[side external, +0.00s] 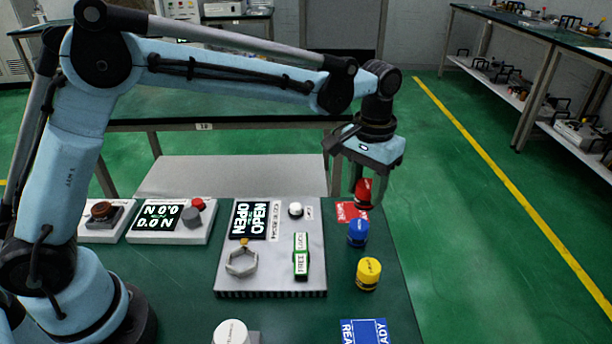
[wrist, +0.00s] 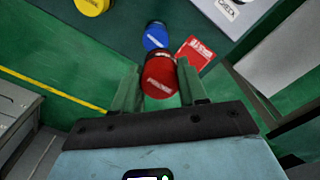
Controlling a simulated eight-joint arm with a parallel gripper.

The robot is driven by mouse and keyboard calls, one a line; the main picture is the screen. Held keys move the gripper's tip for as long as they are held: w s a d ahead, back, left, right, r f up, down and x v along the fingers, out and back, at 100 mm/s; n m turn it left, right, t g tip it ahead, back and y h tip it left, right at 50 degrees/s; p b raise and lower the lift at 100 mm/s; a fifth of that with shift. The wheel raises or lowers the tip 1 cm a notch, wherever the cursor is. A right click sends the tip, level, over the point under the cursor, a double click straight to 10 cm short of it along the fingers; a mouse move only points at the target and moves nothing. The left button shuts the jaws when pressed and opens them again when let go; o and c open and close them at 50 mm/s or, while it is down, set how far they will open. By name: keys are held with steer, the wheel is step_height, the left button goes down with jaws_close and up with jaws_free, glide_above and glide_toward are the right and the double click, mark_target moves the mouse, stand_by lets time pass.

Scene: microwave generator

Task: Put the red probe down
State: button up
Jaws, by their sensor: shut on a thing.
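The red probe (side external: 363,192) is a short red cylinder held between the fingers of my gripper (side external: 360,178) at the table's far right corner. In the wrist view the red probe (wrist: 160,76) sits between the two fingers of my gripper (wrist: 158,90), its label facing the camera. A red label card (side external: 347,212) lies on the green table just beside and below the probe; it also shows in the wrist view (wrist: 194,54). I cannot tell whether the probe touches the table.
A blue probe (side external: 357,233) and a yellow probe (side external: 368,273) stand along the table's right side. A grey panel (side external: 270,272) with a hex ring and a display lies to their left. A blue card (side external: 365,331) lies at the front. The table edge is close on the right.

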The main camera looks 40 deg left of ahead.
steer(key=w+a+f, duration=0.4)
steer(key=w+a, duration=0.1)
steer(key=shift+a+f, duration=0.3)
steer(key=shift+a, duration=0.05)
steer(key=shift+f, duration=2)
steer(key=shift+f, duration=0.15)
steer(key=o, duration=1.1)
steer(key=shift+o, duration=0.2)
